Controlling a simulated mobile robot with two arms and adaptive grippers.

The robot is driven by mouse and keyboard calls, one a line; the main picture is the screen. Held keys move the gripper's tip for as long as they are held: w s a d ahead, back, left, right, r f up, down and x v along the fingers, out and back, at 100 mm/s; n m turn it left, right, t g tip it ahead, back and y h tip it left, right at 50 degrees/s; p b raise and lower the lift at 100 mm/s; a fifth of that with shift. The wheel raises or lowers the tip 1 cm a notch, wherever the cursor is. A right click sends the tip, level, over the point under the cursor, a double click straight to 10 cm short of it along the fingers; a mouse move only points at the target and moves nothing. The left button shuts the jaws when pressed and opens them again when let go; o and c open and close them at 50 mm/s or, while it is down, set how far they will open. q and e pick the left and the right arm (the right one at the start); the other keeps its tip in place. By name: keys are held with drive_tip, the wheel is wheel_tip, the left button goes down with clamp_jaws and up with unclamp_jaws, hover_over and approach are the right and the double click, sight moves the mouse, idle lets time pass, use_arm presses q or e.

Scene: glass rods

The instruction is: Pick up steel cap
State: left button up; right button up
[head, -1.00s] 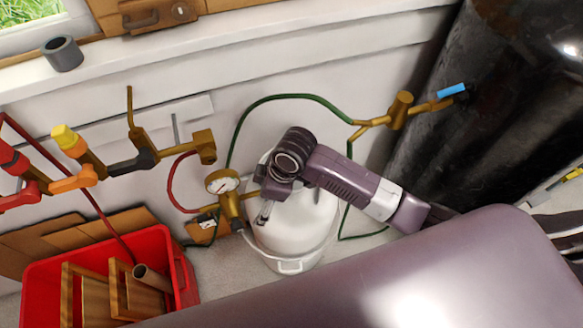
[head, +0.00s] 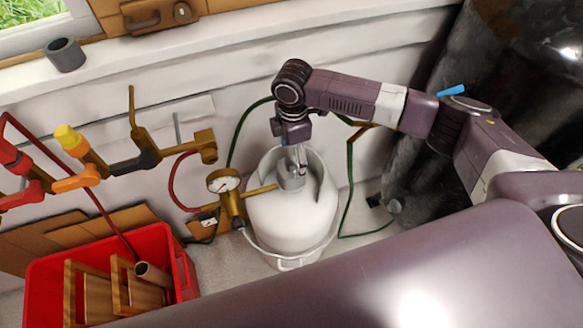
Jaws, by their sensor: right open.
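A grey metal cap (head: 291,182) sits at the top of the white gas cylinder (head: 290,222), inside its collar, and looks like the steel cap. My right gripper (head: 300,158) points down right above the cap, with its fingertips at or very near the cap's top. It is open; whether the fingers touch the cap cannot be told, as the fingers are small and partly overlap it. My left gripper is not in view.
A brass regulator with a gauge (head: 223,181) stands close left of the cylinder. A green hose (head: 349,185) runs behind it. A red crate (head: 185,262) with wooden pieces is at lower left. A dark grey ring-shaped cup (head: 65,55) is on the sill. A large dark tank (head: 500,100) stands right.

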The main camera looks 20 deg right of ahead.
sight(286, 166)
drive_tip(key=f, duration=0.4)
drive_tip(key=shift+s+a, duration=0.1)
drive_tip(key=shift+a, duration=0.1)
drive_tip(key=c, duration=1.4)
drive_tip(key=shift+r, duration=0.1)
